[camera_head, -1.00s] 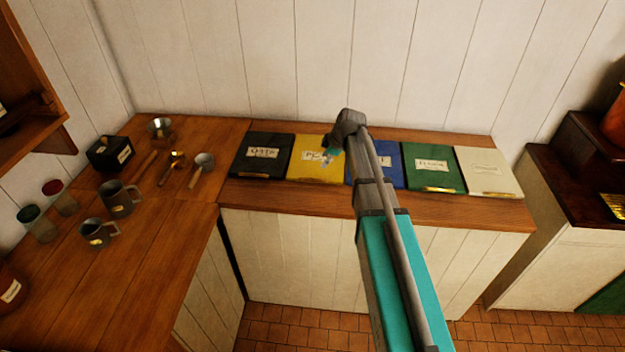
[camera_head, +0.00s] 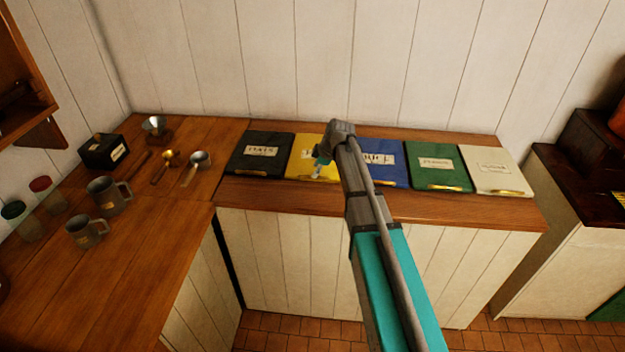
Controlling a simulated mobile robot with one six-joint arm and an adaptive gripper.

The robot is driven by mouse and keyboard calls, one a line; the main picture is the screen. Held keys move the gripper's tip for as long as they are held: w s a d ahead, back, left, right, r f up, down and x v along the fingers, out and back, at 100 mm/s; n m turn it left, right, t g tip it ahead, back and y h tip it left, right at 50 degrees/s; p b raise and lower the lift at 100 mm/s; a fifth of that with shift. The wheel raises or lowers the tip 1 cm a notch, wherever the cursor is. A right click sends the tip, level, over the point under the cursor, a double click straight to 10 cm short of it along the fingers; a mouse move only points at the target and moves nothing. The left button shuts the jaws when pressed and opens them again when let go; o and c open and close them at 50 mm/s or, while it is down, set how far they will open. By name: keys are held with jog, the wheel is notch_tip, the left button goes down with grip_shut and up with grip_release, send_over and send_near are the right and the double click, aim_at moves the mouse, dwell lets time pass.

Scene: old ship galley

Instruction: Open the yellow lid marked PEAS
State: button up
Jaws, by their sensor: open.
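The yellow lid (camera_head: 302,168) lies shut, flat in the wooden counter, between a black lid (camera_head: 261,152) on its left and a blue lid (camera_head: 390,171) on its right. Its label is mostly hidden behind my arm's end, so I cannot read it now. A brass handle strip shows near its front edge. My gripper (camera_head: 318,172) is over the front middle part of the yellow lid, near that strip. It is small and partly hidden by my wrist. The jaws are open, and I cannot tell whether they touch the lid.
A green lid (camera_head: 438,168) and a cream lid (camera_head: 492,170) continue the row to the right. Mugs (camera_head: 108,195), a scoop (camera_head: 199,160), a funnel (camera_head: 154,125) and a black box (camera_head: 104,152) stand on the left counter. The white plank wall rises behind.

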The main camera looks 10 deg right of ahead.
jog(key=shift+b+x, duration=1.4)
jog(key=shift+x, duration=0.45)
grip_shut()
